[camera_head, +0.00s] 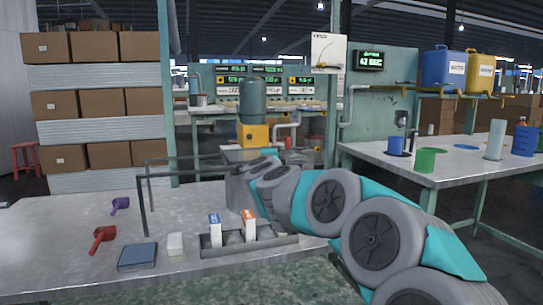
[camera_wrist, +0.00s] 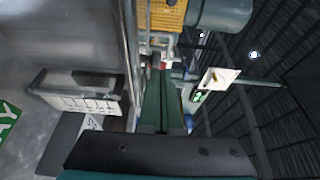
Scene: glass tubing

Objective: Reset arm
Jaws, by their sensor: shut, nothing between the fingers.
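My arm reaches from the lower right over the near metal table (camera_head: 70,225). My gripper (camera_head: 238,186) is above the back part of the table, close to a thin dark metal frame (camera_head: 146,205). In the wrist view my gripper's fingers (camera_wrist: 160,78) are together, with nothing held between them. Part of the gripper is hard to make out against the grey background in the head view.
Below my arm a grey tray (camera_head: 285,240) holds two small boxes, one blue and white (camera_head: 215,230), one orange and white (camera_head: 248,225). A red scoop (camera_head: 103,236), purple scoop (camera_head: 120,206), white block (camera_head: 175,244) and dark flat scale (camera_head: 138,257) lie left.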

